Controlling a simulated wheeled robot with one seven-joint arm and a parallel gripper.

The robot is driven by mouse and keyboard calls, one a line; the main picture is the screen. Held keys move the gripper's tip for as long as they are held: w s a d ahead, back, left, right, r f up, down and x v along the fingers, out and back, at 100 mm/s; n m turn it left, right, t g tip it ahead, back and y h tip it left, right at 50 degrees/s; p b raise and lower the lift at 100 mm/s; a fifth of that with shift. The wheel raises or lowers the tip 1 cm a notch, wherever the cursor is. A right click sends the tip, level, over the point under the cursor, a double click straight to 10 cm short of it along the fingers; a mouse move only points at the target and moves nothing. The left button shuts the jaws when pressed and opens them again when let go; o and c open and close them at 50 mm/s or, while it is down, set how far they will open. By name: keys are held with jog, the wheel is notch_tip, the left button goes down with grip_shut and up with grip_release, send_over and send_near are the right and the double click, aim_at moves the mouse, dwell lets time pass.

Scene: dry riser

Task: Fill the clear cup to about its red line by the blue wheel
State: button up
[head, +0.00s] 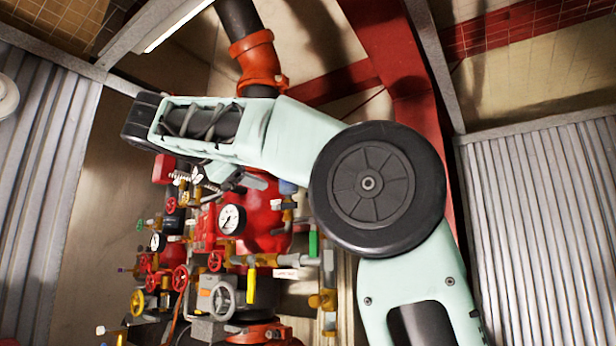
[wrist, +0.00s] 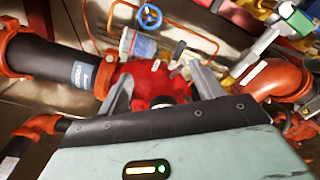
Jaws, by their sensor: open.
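The blue wheel (wrist: 149,16) is at the top of the wrist view, beyond my fingertips. Below it, a pale, bluish-white cup-like thing (wrist: 138,44) shows, partly cut off by my left finger and red pipework; it may be the clear cup. In the head view my arm hides much of this area.
A red valve assembly with a white gauge (head: 231,219), several red handwheels, a yellow wheel (head: 137,303) and a grey wheel (head: 222,299) crowds below my arm. A black pipe (wrist: 55,62) with orange couplings runs at left in the wrist view. Corrugated panels (head: 540,230) stand at right.

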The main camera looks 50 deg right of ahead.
jog(key=shift+m+g+h, duration=0.4)
jog(key=d+p, duration=0.2)
jog(key=d, duration=0.3)
jog(key=d+r+p, duration=0.1)
jog(key=d+p, duration=0.2)
jog(key=d, duration=0.3)
jog(key=d+r+p, duration=0.1)
jog(key=d+p, duration=0.1)
jog(key=d, duration=0.4)
jog(key=shift+s+d+r, duration=0.2)
jog(key=shift+d+r, duration=0.05)
jog(key=c, duration=1)
jog(key=shift+f, duration=0.1)
